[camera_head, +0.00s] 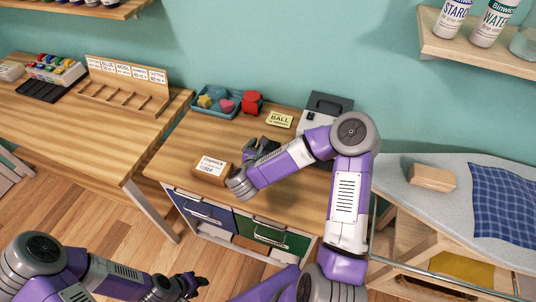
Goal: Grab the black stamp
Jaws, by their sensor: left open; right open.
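My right arm reaches over the wooden desk, and its forearm slopes down to the left. Its gripper (260,147) shows as small dark shapes just behind the forearm, above the desk top; it is open. I cannot clearly make out a black stamp; it may be hidden by my forearm or blend with the dark fingers. My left gripper (192,284) is open and empty over the floor in front of the desk, well away from the desk top.
The desk (180,148) holds a blue tray (215,113) of coloured pieces, a red object (252,103), a yellow card (279,119), a labelled wooden block (210,170) and a dark grey box (329,103). An ironing board (410,195) stands at right.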

